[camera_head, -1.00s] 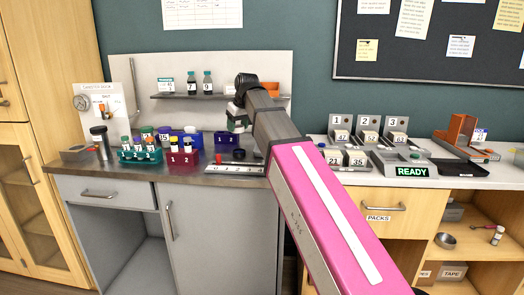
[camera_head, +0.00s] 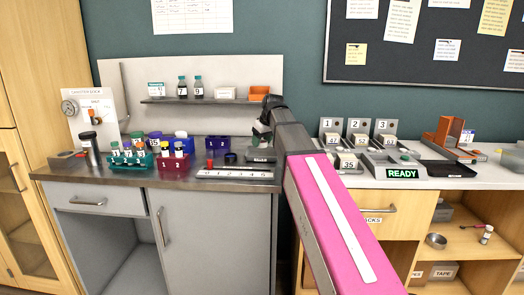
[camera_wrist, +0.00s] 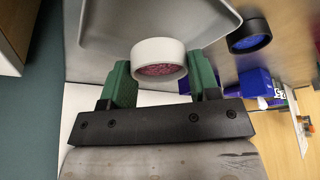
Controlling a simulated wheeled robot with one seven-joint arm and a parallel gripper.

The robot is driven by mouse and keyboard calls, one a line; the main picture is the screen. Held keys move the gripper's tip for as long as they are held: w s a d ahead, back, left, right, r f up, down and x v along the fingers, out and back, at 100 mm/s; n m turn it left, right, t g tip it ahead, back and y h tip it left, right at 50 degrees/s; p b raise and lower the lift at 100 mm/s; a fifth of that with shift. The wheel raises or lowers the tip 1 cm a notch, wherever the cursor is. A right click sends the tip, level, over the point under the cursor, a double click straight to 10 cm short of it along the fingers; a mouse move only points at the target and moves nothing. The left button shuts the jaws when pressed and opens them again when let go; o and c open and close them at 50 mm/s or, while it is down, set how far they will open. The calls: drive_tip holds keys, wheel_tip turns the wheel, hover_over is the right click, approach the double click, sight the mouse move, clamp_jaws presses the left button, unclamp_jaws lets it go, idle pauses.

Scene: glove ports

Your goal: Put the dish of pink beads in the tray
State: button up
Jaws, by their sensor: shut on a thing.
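The small white round dish of pink beads (camera_wrist: 158,60) sits between the two green fingers of my gripper (camera_wrist: 161,83) in the wrist view. My gripper is shut on it. The dish is level or nearly so, and the grey tray (camera_wrist: 105,35) fills the view beyond it. In the head view, my gripper (camera_head: 262,134) is above the grey tray (camera_head: 262,155) at the right end of the left counter. The dish is not clear there. I cannot tell how high it is above the tray.
A black dish of blue beads (camera_wrist: 248,37) stands beside the tray; it also shows in the head view (camera_head: 230,158). A purple bin (camera_head: 216,144) stands behind, and a numbered strip (camera_head: 233,173) lies in front. A gap separates the left counter from the right one.

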drive_tip(key=shift+f, duration=2.05)
drive_tip(key=o, duration=0.9)
drive_tip(key=shift+f, duration=0.1)
drive_tip(key=v, duration=1.2)
